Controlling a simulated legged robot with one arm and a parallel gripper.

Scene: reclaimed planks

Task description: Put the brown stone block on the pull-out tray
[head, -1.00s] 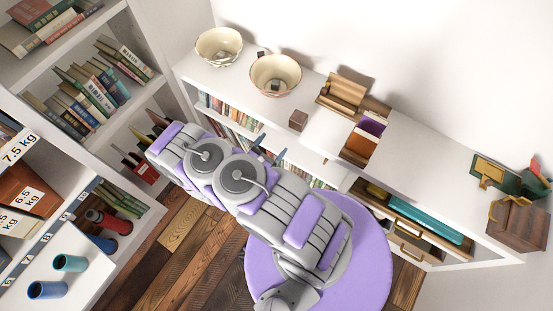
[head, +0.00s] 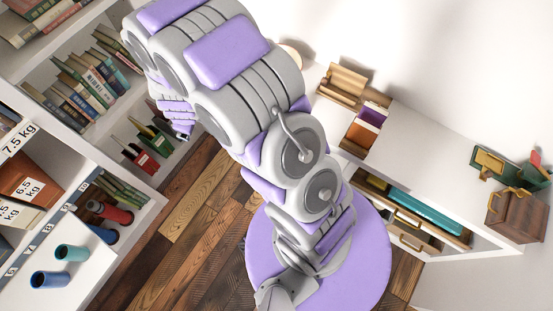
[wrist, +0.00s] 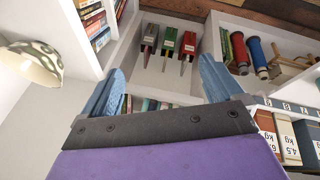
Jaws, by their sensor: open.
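My gripper (wrist: 160,80) shows in the wrist view as two blue fingers set wide apart, with nothing between them. In the head view my arm reaches to the upper left and the fingers cannot be made out. The brown stone block shows in neither view now; my arm covers the part of the white cabinet top (head: 420,133) where a small brown cube stood earlier. A wooden drawer-like tray (head: 433,230) stands out from the cabinet front with a teal item in it; I cannot tell whether it is the pull-out tray.
A patterned bowl (wrist: 35,62) is at the left of the wrist view. On the cabinet are a wooden holder (head: 343,84), a box of cards (head: 366,125) and a brown box (head: 517,214). Bookshelves (head: 92,85) fill the left. Two cups (head: 50,279) stand at lower left.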

